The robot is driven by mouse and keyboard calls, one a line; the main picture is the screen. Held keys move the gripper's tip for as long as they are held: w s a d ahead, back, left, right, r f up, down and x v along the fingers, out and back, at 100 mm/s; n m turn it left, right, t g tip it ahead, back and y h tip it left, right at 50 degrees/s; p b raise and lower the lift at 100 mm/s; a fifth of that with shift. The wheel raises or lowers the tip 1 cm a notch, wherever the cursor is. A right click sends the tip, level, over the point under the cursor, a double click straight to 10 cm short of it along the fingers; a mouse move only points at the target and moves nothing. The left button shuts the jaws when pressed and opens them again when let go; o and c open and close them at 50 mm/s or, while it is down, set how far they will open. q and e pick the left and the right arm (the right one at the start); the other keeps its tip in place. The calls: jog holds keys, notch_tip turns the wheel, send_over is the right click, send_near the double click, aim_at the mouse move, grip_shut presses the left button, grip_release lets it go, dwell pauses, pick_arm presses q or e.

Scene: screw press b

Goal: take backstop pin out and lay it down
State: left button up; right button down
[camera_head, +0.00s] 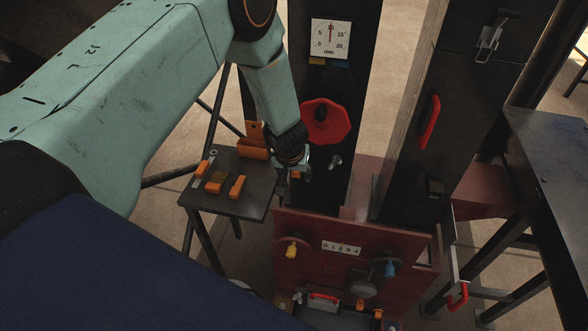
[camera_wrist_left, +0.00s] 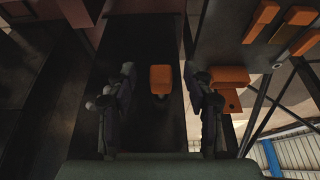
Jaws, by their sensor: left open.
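An orange block-shaped head, which looks like the backstop pin's (camera_wrist_left: 160,80), stands at the face of the dark press column (camera_wrist_left: 150,125) in the left wrist view. A small orange bit of it (camera_head: 296,174) shows beside my gripper in the head view. My left gripper (camera_head: 291,168) is at the lower part of the left column. Its two fingers (camera_wrist_left: 163,92) are open, one on each side of the orange head, with gaps on both sides. The pin's shaft is hidden. My right gripper is not in view.
A small dark side table (camera_head: 250,202) left of the column carries several orange-handled pieces (camera_head: 214,182) and an orange holder (camera_head: 254,150). A red knob (camera_head: 325,121) sits just above my gripper. A red panel (camera_head: 350,225) stands below.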

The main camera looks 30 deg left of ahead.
pick_arm(q)
jog(key=shift+w+a+f, duration=0.15)
jog(key=shift+f, duration=0.05)
jog(key=shift+r, duration=0.15)
jog(key=c, duration=0.6)
grip_shut()
